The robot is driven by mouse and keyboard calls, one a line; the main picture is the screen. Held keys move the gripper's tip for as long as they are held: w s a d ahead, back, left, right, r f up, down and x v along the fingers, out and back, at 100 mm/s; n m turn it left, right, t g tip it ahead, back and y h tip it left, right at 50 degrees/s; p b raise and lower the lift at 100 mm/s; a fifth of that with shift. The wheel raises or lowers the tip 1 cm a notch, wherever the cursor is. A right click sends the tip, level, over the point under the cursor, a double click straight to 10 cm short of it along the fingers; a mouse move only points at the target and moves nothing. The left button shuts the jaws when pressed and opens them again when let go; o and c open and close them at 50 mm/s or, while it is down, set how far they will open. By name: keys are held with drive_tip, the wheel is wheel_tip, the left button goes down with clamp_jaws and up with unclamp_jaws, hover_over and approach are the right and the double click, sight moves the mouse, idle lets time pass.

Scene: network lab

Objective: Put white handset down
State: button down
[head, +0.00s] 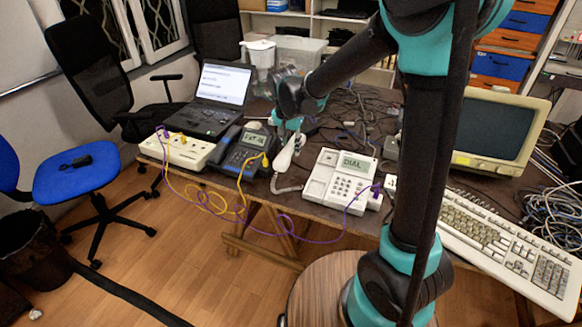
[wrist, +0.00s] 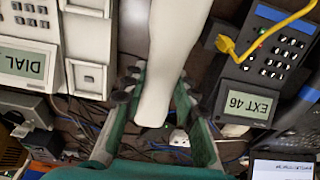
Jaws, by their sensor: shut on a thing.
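My gripper (head: 289,128) is shut on the white handset (head: 285,155), which is tilted between the two desk phones. In the wrist view the handset (wrist: 165,60) runs between the fingers (wrist: 158,95). The white phone (head: 318,188), its screen reading DIAL, is to the right of the handset in the head view. In the wrist view the white phone (wrist: 88,45) is at the left, and its cradle is empty. A coiled cord (head: 284,186) hangs by the handset's lower end. I cannot tell whether the handset touches the table.
A dark phone (head: 225,158) reading EXT 46 stands left of the handset, with a yellow cable (head: 242,182). A white socket box (head: 176,150), a laptop (head: 215,95), a keyboard (head: 490,235) and a monitor (head: 500,130) share the table. Loose cables lie behind the phones.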

sight(289, 148)
wheel_tip(289, 148, down, 9)
drive_tip(key=shift+r, duration=0.15)
idle(0.4)
drive_tip(key=c, duration=1.2)
unclamp_jaws()
